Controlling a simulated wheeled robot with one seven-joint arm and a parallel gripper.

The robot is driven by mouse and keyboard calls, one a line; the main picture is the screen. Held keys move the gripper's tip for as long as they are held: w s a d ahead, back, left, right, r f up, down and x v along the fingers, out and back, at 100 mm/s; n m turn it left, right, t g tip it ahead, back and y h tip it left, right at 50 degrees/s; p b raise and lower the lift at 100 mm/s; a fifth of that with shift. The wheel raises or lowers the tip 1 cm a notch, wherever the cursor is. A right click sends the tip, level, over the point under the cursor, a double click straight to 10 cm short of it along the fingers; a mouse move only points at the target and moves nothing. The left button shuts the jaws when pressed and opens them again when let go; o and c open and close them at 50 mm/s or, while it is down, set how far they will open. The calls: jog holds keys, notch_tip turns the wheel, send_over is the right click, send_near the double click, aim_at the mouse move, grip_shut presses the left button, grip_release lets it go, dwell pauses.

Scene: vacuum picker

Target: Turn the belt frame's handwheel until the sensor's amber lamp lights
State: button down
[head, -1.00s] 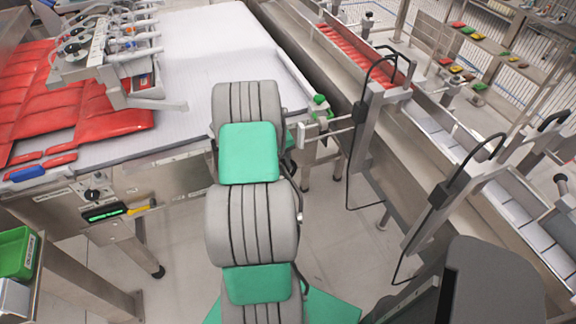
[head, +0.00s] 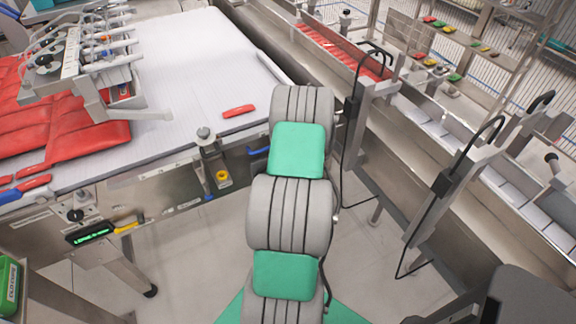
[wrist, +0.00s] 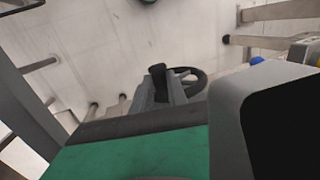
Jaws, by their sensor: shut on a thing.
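In the head view my arm hides the gripper and wheel. A bracketed unit with a yellow round part (head: 223,178) on the belt frame (head: 150,200) may be the sensor. I cannot tell whether any lamp on it is lit.
A red pack (head: 239,111) lies on the white belt (head: 205,70). A blue handle (head: 258,150) sticks out from the frame beside my arm. A green-lit display (head: 90,232) is on the frame's left. A second conveyor (head: 350,140) runs along the right.

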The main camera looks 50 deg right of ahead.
jog(key=shift+w, duration=0.15)
jog(key=c, duration=1.5)
grip_release()
jog(key=shift+o, duration=1)
jog(key=shift+r, duration=0.3)
jog(key=r, duration=0.1)
jog(key=r+b, duration=0.1)
jog(key=r, duration=0.1)
jog(key=shift+s+a+r, duration=0.1)
jog(key=shift+s, duration=0.1)
jog(key=s+a+r+b, duration=0.1)
jog(key=s+a+r, duration=0.8)
jog(key=a, duration=0.1)
jog(key=shift+a+r, duration=0.1)
